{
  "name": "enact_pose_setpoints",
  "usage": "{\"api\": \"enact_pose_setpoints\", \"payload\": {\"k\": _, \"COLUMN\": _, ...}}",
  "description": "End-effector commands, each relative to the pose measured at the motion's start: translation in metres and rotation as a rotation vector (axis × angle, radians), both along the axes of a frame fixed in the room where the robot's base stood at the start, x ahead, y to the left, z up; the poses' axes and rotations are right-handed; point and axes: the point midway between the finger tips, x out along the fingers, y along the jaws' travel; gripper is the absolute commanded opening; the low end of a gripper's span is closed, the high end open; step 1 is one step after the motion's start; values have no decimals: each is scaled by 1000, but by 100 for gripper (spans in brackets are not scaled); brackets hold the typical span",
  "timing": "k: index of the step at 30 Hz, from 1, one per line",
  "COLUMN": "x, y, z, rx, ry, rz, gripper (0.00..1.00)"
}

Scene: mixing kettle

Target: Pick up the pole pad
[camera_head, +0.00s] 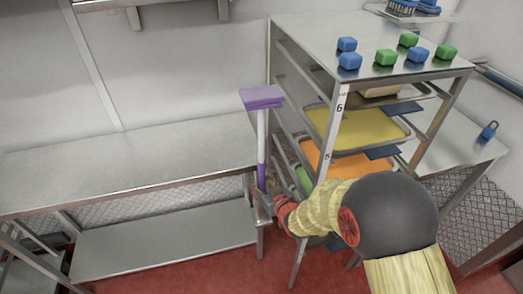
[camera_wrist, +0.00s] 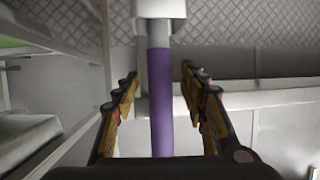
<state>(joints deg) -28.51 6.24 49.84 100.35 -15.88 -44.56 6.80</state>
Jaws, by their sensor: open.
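The pole pad is a purple block (camera_head: 262,97) on top of an upright pole with a white upper part (camera_head: 261,135) and a purple lower part (camera_head: 261,176). It stands between the steel table and the tray rack. My gripper (camera_head: 264,197) is at the lower part of the pole. In the wrist view, the purple pole section (camera_wrist: 161,100) runs between the two spread fingers of my gripper (camera_wrist: 161,92), with a gap on its right side. A white collar (camera_wrist: 158,8) shows at the top. The pole's far end is hidden by my gripper in the head view.
A steel table (camera_head: 130,160) with a lower shelf is on the left. Another table (camera_head: 460,150) stands at the right.

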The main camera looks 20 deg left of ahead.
Motion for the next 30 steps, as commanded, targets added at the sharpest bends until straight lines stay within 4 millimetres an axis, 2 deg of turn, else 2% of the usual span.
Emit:
{"api": "enact_pose_setpoints", "payload": {"k": 3, "x": 0, "y": 0, "z": 1, "rx": 0, "ry": 0, "rz": 0, "gripper": 42}}
{"api": "enact_pose_setpoints", "payload": {"k": 25, "x": 0, "y": 0, "z": 1, "rx": 0, "ry": 0, "rz": 0, "gripper": 1}}
{"api": "enact_pose_setpoints", "payload": {"k": 30, "x": 0, "y": 0, "z": 0, "rx": 0, "ry": 0, "rz": 0, "gripper": 0}}
